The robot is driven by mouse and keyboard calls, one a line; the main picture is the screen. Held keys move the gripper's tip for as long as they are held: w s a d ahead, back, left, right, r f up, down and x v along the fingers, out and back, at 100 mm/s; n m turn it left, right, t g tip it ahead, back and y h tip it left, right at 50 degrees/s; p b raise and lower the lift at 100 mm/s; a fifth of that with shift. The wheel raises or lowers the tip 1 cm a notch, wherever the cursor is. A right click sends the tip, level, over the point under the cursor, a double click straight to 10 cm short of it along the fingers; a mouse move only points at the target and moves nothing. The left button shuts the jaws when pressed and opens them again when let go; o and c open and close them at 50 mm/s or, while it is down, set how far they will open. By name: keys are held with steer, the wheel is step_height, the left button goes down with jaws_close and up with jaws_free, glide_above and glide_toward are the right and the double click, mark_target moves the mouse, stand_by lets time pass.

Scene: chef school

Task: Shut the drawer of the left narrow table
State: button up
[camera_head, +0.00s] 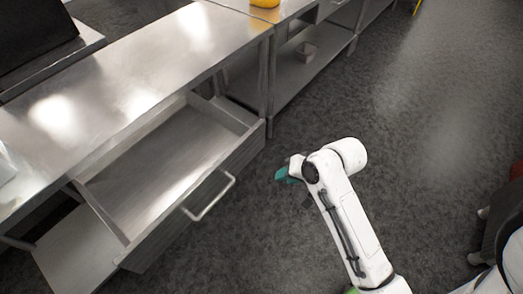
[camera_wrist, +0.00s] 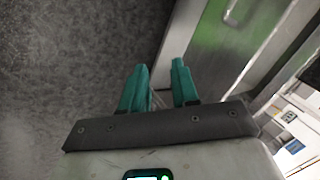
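The drawer (camera_head: 165,165) of the steel narrow table (camera_head: 150,65) stands pulled out on the left of the head view. Its inside looks empty. Its bar handle (camera_head: 210,197) sits on the front face, towards the right. My gripper (camera_head: 283,174) is over the floor to the right of the handle, apart from it; only a teal part shows there. In the wrist view my gripper (camera_wrist: 158,78) has two teal fingers spread apart with nothing between them. A metal panel (camera_wrist: 215,45), seemingly the drawer front, is beyond and right of the fingers.
Another steel table (camera_head: 312,70) with a small container (camera_head: 306,51) on its lower shelf continues at the back. A yellow object (camera_head: 265,2) sits on top. A dark object (camera_head: 497,215) stands at the right edge.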

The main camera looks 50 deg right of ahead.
steer(key=w+d+m+t, duration=0.1)
steer(key=d+m, duration=0.1)
steer(key=w+d+m+t, duration=0.1)
steer(key=d+m, duration=0.1)
steer(key=d, duration=0.1)
steer(key=w+d+r+m+t+h+b, duration=0.1)
steer(key=d+m, duration=0.1)
steer(key=shift+d, duration=0.2)
jaws_close()
glide_toward(257, 146)
step_height(257, 146, down, 4)
steer(key=w+p, duration=0.1)
steer(key=w, duration=0.2)
steer(key=shift+w+r, duration=0.1)
steer(key=shift+w, duration=0.5)
steer(key=shift+w, duration=0.1)
